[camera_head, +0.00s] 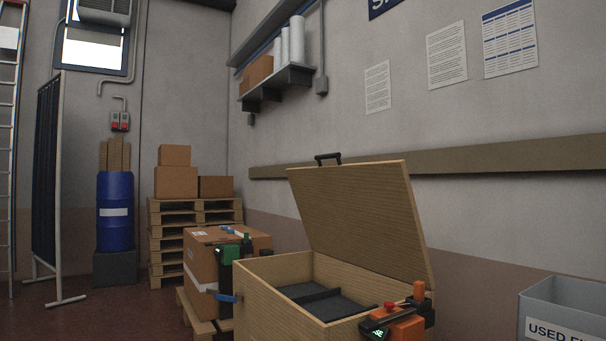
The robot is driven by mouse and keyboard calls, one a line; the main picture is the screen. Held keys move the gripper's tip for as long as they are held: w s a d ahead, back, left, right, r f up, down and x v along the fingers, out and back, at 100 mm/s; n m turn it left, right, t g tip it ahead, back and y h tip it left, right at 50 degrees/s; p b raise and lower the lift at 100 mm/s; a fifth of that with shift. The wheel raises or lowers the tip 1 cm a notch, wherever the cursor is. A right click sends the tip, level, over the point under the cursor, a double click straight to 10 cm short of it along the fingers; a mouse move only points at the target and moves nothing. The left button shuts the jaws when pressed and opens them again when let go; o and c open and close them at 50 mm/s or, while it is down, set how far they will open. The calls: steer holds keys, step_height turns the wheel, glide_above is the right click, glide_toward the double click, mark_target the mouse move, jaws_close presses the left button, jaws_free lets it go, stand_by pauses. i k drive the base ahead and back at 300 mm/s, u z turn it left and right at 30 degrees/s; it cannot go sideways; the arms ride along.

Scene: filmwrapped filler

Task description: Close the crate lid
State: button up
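The wooden crate (262,298) stands open at the lower middle of the head view. Its lid (355,215) is raised and leans back toward the wall, with its lower edge along the crate's far side. A dark handle (328,158) sits at the lid's top left edge. Inside the crate are dark grey padding (330,308) and a dark divider. The crate's lower part is cut off by the frame. My gripper is not in view.
An orange and black device (396,326) is at the crate's front right corner. A green and black device (227,262) is at its left, near a cardboard box (202,262). A grey bin (566,310) stands at the right. Stacked pallets (168,245) and a blue barrel (115,212) stand behind.

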mark_target(365, 215)
steer(key=u, duration=0.85)
steer(key=k, duration=1.1)
steer(key=u, duration=0.85)
steer(key=i, duration=2.65)
steer(key=z, duration=0.7)
steer(key=i, duration=1.7)
steer(key=z, duration=1.65)
steer(key=i, duration=0.9)
steer(key=z, duration=1.1)
